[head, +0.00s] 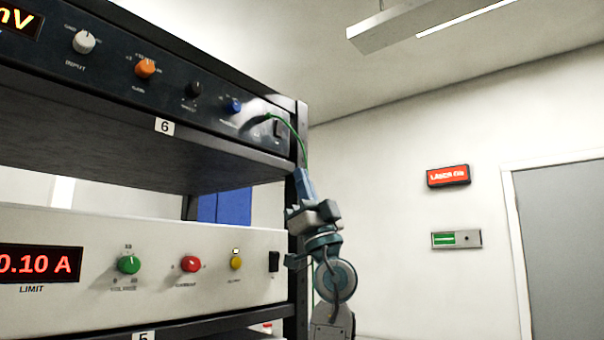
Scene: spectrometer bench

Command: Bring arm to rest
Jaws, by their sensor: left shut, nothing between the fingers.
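My left gripper (303,178) is in the middle of the head view, in front of the rack's right-hand post. Its arm rises from the bottom edge, and its blue-grey fingers point up. The fingers are shut with nothing seen between them. A thin green cable (292,129) runs from the right end of the upper black panel and curves down close to the fingertips; I cannot tell whether they touch. My right gripper is not in view.
A rack fills the left side, with a black instrument (195,93) above shelf label 6 and a white supply (210,265) reading 0.10 A below. Their knobs face out. A red lit sign (448,176) and grey door (565,250) are at right. The space right of my arm looks clear.

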